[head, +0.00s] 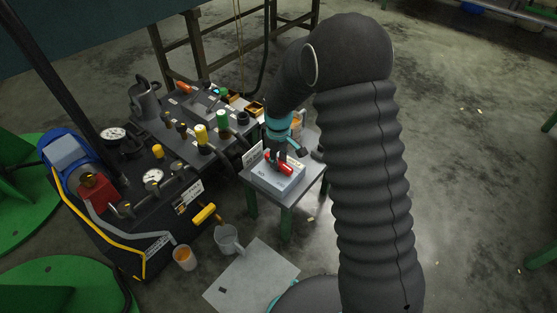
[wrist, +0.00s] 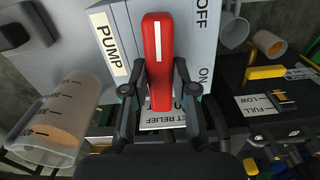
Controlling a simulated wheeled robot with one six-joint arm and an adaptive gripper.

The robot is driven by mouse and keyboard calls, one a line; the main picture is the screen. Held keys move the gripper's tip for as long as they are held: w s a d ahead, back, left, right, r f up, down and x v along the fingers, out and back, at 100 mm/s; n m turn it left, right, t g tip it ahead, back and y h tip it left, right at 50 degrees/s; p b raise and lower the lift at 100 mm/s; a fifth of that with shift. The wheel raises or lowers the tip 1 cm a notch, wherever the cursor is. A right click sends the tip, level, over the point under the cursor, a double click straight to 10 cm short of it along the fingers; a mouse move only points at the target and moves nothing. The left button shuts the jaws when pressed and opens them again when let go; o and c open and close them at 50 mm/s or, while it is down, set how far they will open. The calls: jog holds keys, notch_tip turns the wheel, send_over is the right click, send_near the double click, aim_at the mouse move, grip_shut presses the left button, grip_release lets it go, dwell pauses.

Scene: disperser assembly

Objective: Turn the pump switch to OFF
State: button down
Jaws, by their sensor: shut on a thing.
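The pump switch has a red handle (wrist: 158,62) with a white stripe, on a light grey-blue box (wrist: 118,18). In the wrist view the handle lies lengthwise up the picture, between my two fingers. A PUMP label (wrist: 107,45) is left of it; OFF is printed at upper right and ON lower right. In the head view the red handle (head: 282,164) sits on the box (head: 268,180) on a small green-legged table. My gripper (wrist: 159,90) is shut on the red handle; it also shows in the head view (head: 278,154), partly hiding the box top.
A dark bench (head: 158,222) with gauges, valves and a blue motor stands left of the table. A jug (head: 228,240) and a cup of orange liquid (head: 184,258) are on the floor in front. A measuring beaker (wrist: 62,118) shows at left in the wrist view.

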jog(key=shift+n, duration=0.7)
jog(key=c, duration=0.9)
grip_release()
jog(key=shift+a, duration=0.1)
jog(key=shift+r, duration=0.1)
notch_tip(320, 180, up, 12)
jog(key=shift+f, duration=0.1)
